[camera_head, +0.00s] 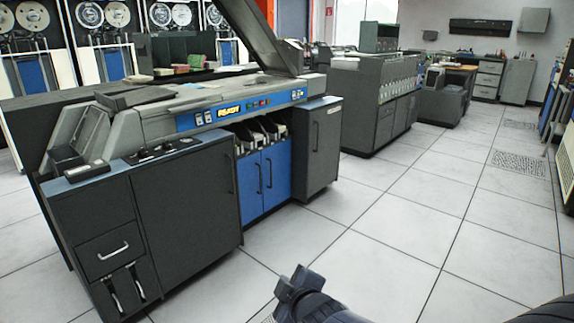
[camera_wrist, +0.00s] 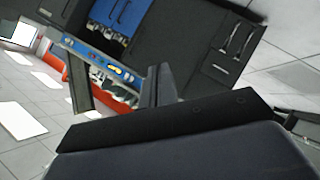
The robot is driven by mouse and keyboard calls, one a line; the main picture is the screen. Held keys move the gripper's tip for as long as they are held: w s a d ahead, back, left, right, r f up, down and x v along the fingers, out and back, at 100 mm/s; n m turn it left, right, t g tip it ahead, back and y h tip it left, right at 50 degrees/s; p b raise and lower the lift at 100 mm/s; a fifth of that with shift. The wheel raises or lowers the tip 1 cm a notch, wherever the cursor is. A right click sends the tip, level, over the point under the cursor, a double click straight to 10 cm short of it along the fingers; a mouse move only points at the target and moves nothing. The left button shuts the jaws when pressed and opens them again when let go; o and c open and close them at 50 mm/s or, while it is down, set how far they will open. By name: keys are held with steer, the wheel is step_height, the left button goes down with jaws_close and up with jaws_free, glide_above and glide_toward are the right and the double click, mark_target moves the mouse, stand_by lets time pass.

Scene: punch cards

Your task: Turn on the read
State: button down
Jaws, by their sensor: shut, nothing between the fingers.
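The card machine (camera_head: 190,118) stands at left in the head view. Its blue control strip (camera_head: 190,121) has a label that looks like "READY" (camera_head: 228,111). White switches (camera_head: 204,118) sit left of the label, and small coloured buttons (camera_head: 258,103) sit right of it. My gripper (camera_head: 291,284) is low in the head view, over the floor in front of the machine and apart from it.
Grey cabinets (camera_head: 185,200) and blue doors (camera_head: 264,178) form the machine's front. Its lid (camera_head: 250,32) is raised. Another grey machine (camera_head: 368,100) stands behind to the right. Tiled floor (camera_head: 400,230) is clear in front and to the right.

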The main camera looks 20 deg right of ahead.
steer(key=w+a+r+n+y+p, duration=0.3)
steer(key=a+r+n+y, duration=0.1)
steer(key=r+n, duration=0.2)
steer(key=w+a+r+n+t+y+p, duration=0.1)
steer(key=w+a+r+n+y+p, duration=0.2)
steer(key=r+n, duration=0.3)
steer(key=shift+w+a+n+y+p, duration=0.15)
steer(key=shift+a+n+y+p, duration=0.15)
steer(key=shift+a+n+y, duration=0.4)
steer(key=shift+a, duration=0.1)
